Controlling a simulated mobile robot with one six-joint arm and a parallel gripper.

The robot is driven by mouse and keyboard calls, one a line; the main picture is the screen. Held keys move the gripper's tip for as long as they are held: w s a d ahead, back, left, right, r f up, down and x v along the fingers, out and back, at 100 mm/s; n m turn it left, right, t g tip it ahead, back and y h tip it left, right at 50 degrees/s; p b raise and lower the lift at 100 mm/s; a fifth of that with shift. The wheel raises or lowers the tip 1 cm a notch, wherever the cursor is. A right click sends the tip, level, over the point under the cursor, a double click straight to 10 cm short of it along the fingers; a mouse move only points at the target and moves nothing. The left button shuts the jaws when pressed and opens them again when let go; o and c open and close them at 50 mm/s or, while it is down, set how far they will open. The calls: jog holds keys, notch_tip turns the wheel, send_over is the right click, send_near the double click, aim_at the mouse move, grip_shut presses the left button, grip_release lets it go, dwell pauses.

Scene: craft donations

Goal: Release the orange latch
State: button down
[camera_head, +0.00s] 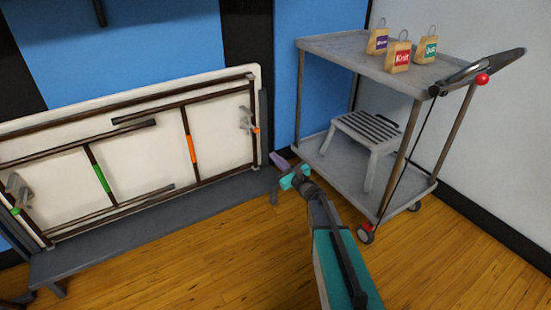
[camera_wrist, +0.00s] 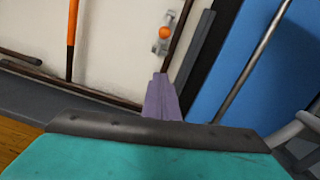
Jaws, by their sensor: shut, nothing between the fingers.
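A folded white table leans on its edge along the wall. The orange latch (camera_head: 256,130), a grey metal fitting with an orange knob, sits near the right end of its underside. It also shows in the wrist view (camera_wrist: 165,32), beside the dark frame bar. My gripper (camera_head: 278,160) has purple fingers, which show in the wrist view (camera_wrist: 162,90) pressed together with nothing between them. The fingers are below the latch and apart from it, near the table's lower right corner. An orange-banded leg (camera_head: 191,149) is folded on the table to the left of the latch.
A matching green-tipped latch (camera_head: 16,208) and a green-banded leg (camera_head: 101,179) are further left. A grey cart (camera_head: 325,42) stands close on the right, with three small tagged bags on top and a step stool (camera_head: 366,130) below. The wooden floor in front is clear.

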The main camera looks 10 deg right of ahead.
jog(key=w+a+r+b, duration=0.3)
jog(key=w+a+r, duration=0.1)
jog(key=w, duration=0.4)
jog(key=shift+w+r+b, duration=0.15)
jog(key=shift+b, duration=0.25)
jog(key=shift+r, duration=0.1)
dwell(0.4)
jog(key=shift+r+p, duration=1.3)
jog(key=shift+r, duration=0.7)
jog(key=shift+f, duration=0.1)
